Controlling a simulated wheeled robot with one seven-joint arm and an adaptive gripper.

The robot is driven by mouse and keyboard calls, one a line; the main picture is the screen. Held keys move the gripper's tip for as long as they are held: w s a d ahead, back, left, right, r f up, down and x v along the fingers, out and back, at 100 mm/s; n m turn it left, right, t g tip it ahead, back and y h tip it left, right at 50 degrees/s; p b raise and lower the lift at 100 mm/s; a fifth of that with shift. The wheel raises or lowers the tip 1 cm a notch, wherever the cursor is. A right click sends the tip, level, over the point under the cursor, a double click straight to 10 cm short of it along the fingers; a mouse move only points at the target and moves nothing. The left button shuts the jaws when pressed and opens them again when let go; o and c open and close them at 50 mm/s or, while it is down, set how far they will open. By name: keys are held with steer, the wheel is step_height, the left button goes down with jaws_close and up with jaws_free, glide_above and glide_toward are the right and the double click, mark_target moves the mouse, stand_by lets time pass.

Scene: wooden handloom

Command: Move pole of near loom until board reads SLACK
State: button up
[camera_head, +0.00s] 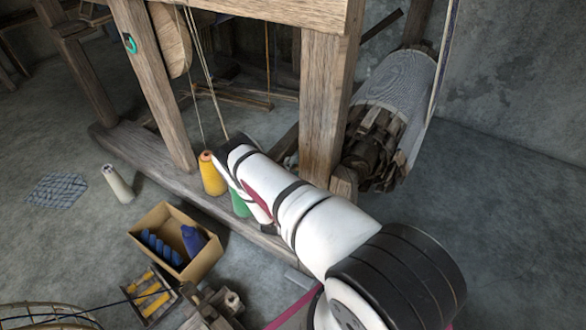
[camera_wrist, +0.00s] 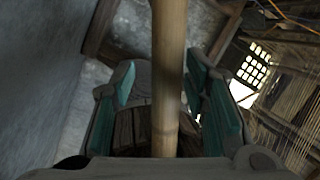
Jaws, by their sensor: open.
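In the wrist view a pale wooden pole (camera_wrist: 168,45) runs upright through the middle of the picture. My gripper (camera_wrist: 160,88) is open, with one teal-padded finger on each side of the pole. A gap shows between the pole and each finger, clearest on the left. The near loom's thick wooden frame (camera_head: 322,95) stands in the head view, with my white arm reaching across its front. My gripper is hidden there, and I cannot pick out the pole for sure. No board with a readable word shows in either view.
A roll of grey cloth (camera_head: 402,82) sits at the loom's right. A yellow cone (camera_head: 212,174) stands by the base beam. A cardboard box (camera_head: 165,222) with blue items and a pale cone (camera_head: 117,184) stand on the floor. Floor at right is clear.

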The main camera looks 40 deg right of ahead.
steer(key=shift+a, duration=0.1)
steer(key=v, duration=1.2)
steer(key=shift+f, duration=0.1)
